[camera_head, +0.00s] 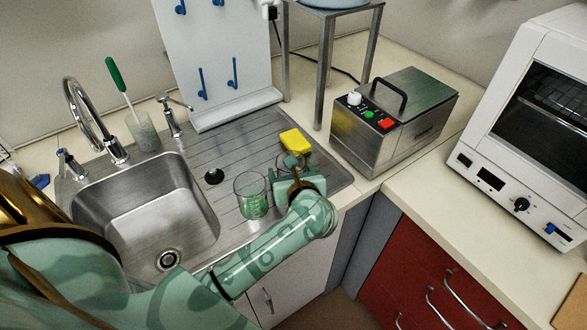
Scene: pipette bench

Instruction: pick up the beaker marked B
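A clear glass beaker (250,201) with green in its lower part stands upright on the steel drainboard, right of the sink basin. I cannot read a letter B on it. Another small glass vessel (144,137) with a green-handled brush in it stands behind the basin near the taps. My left gripper (291,162) is over the drainboard, to the right of the beaker and just in front of the yellow sponge. My wrist partly hides it, so whether its fingers are open or shut is unclear. My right gripper is not in view.
The sink basin (150,215) opens left of the beaker, with a tall tap (90,118) behind it. A yellow sponge (294,141) lies behind my gripper. A metal water bath (392,122) and a white oven (530,125) stand to the right. A pegboard (215,50) rises behind the drainboard.

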